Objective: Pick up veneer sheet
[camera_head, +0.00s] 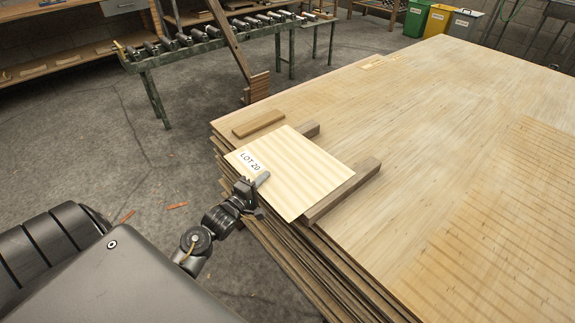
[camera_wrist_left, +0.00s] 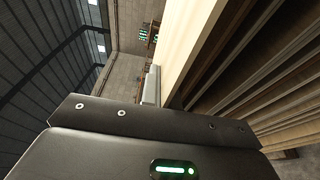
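A pale, striped veneer sheet (camera_head: 296,172) with a "LOT 20" label lies across two wooden strips (camera_head: 345,190) on top of a large stack (camera_head: 440,130). My left gripper (camera_head: 262,179) is at the sheet's near left edge, just below the label. One grey finger shows over the sheet's top face; the other finger is hidden. In the left wrist view, one finger (camera_wrist_left: 152,86) stands beside a pale wood face (camera_wrist_left: 200,45). I cannot tell whether the fingers press on the sheet. My right gripper is not in view.
A loose wood block (camera_head: 258,124) lies on the stack behind the sheet. Layered stack edges (camera_wrist_left: 270,80) show close on the right in the left wrist view. A green roller conveyor (camera_head: 215,40) stands behind. Coloured bins (camera_head: 437,20) stand at the back right.

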